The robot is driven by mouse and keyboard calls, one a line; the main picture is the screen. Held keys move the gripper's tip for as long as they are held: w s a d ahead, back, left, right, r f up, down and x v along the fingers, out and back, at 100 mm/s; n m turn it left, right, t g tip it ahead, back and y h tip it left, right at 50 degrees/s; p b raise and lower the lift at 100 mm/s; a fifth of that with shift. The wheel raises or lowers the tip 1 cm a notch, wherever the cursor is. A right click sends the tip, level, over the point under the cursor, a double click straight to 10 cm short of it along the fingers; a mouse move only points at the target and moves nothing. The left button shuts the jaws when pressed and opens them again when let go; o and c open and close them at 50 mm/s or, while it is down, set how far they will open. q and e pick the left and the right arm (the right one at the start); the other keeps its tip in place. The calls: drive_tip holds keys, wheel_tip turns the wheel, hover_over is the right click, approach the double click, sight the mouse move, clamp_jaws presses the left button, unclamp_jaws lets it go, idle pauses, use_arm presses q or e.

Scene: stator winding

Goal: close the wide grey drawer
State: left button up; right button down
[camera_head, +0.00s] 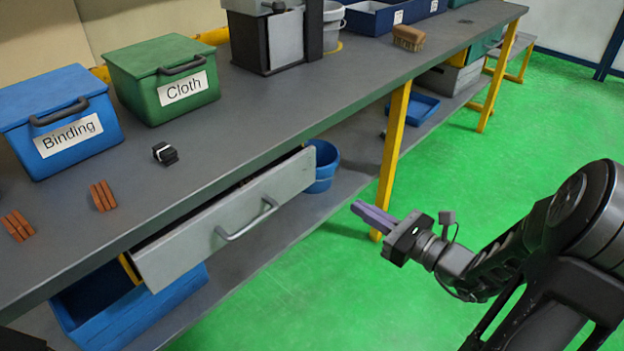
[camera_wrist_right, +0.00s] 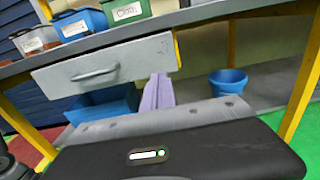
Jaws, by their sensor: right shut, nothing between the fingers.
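The wide grey drawer (camera_head: 190,243) hangs under the bench top and is pulled partly open, with a dark gap behind its front panel. Its bar handle (camera_head: 247,218) is on the front. The drawer front (camera_wrist_right: 135,62) also shows in the right wrist view, with the handle (camera_wrist_right: 95,75) at its left part. My right gripper (camera_head: 373,217) has purple fingers, is shut and empty, and is in the air to the right of the drawer, apart from it. In the right wrist view its fingers (camera_wrist_right: 157,94) appear below the drawer's right part. My left gripper is not in view.
The grey bench (camera_head: 300,110) carries a blue Binding box (camera_head: 60,120), a green Cloth box (camera_head: 163,80), copper-coloured pieces and a small black part (camera_head: 165,153). A yellow leg (camera_head: 393,150) stands right of the drawer. A blue bucket (camera_head: 322,168) and blue bin (camera_head: 150,310) are below. The green floor is clear.

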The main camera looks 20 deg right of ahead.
sight(304, 173)
drive_tip(key=b+x, duration=0.1)
drive_tip(key=x, duration=1.3)
drive_tip(key=shift+b, duration=0.35)
drive_tip(key=shift+w, duration=0.1)
drive_tip(key=b+x, duration=0.1)
drive_tip(key=x, duration=0.2)
drive_tip(key=shift+w+a, duration=0.15)
drive_tip(key=shift+w, duration=0.1)
drive_tip(key=shift+w+a, duration=0.1)
drive_tip(key=shift+w, duration=0.25)
drive_tip(key=shift+r, duration=0.25)
drive_tip(key=shift+s, duration=0.15)
